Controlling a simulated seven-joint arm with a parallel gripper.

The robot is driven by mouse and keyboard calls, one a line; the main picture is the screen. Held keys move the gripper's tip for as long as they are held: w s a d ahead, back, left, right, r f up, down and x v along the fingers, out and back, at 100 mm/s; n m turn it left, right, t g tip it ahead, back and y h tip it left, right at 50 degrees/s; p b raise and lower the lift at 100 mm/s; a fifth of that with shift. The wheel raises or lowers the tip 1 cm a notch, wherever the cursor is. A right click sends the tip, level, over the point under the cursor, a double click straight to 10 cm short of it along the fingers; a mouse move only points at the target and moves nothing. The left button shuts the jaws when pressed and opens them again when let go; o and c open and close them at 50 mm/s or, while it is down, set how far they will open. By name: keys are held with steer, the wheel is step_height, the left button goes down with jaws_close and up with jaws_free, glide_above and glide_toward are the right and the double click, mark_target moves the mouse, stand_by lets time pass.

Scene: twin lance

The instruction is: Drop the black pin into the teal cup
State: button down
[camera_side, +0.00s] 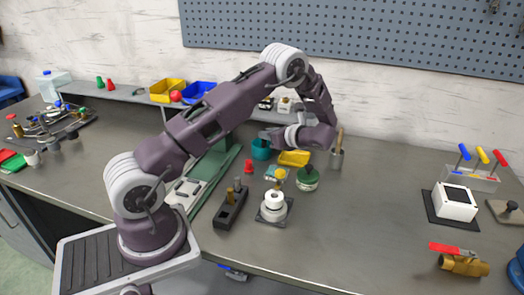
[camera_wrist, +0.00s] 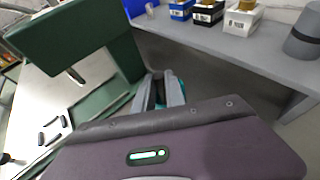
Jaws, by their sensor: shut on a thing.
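The teal cup (camera_side: 261,149) stands on the bench behind the middle, just right of the green machine. In the wrist view only slivers of its teal (camera_wrist: 181,86) show behind my fingers. My gripper (camera_side: 270,135) is over the cup's right side, close above its rim. In the wrist view my gripper (camera_wrist: 160,82) is shut on a narrow dark thing between its fingers, which I take for the black pin. The pin is mostly hidden, and I cannot tell whether its lower end is inside the cup.
A yellow tray (camera_side: 294,158) and a green round pot (camera_side: 308,179) are right of the cup. A black block with upright pegs (camera_side: 231,208) and a white stepped part (camera_side: 273,207) stand nearer. The green machine (camera_side: 212,165) is close on the left.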

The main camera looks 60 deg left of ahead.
steer(key=shift+f, duration=0.65)
steer(key=c, duration=1.3)
jaws_free()
steer(key=shift+d, duration=0.1)
steer(key=v, duration=0.7)
steer(key=shift+r, duration=0.1)
